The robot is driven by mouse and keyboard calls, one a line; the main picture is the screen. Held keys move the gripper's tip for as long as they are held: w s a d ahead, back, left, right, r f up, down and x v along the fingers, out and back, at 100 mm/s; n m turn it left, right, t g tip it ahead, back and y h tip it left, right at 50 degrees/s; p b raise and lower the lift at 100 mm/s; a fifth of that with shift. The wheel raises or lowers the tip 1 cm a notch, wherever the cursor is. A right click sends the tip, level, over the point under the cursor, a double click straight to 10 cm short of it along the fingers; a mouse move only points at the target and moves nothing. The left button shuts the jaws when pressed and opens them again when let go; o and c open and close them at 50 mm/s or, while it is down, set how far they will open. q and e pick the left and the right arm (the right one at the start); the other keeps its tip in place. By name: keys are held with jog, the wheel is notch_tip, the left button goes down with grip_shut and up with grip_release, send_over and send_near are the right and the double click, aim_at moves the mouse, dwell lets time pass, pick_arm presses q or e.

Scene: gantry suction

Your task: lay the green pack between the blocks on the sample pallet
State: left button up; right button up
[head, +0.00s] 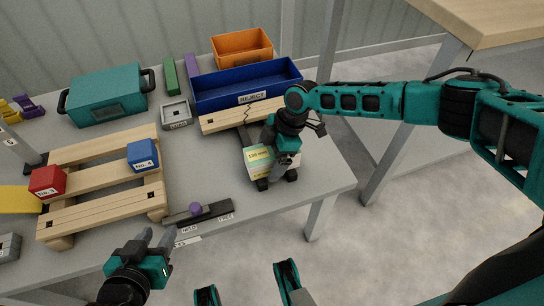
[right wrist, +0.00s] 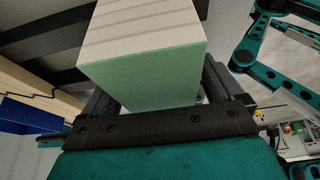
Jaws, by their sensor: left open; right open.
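The pack (head: 256,172), pale green-white with a yellow label, sits at the right part of the grey table. My right gripper (head: 277,181) is over it, open, with its fingers down around it. In the right wrist view the pack (right wrist: 150,80) shows a pale top and green side between the fingers; I cannot tell whether they touch it. The wooden sample pallet (head: 95,215) lies at the left, with a red block (head: 48,182) on its left side and a blue block (head: 143,154) on its right. Slats between the blocks are bare. My left gripper (head: 156,238) is open and empty in front of the pallet.
A slide with a purple knob (head: 195,208), marked HELD and FREE, lies right of the pallet. Behind are a cracked plank (head: 222,121), a blue REJECT bin (head: 245,90), an orange bin (head: 241,46) and a teal case (head: 105,94). The table ends just right of the pack.

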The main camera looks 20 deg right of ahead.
jog(key=shift+f, duration=0.1)
jog(key=shift+c, duration=0.2)
jog(key=c, duration=1.2)
jog(key=shift+c, duration=0.2)
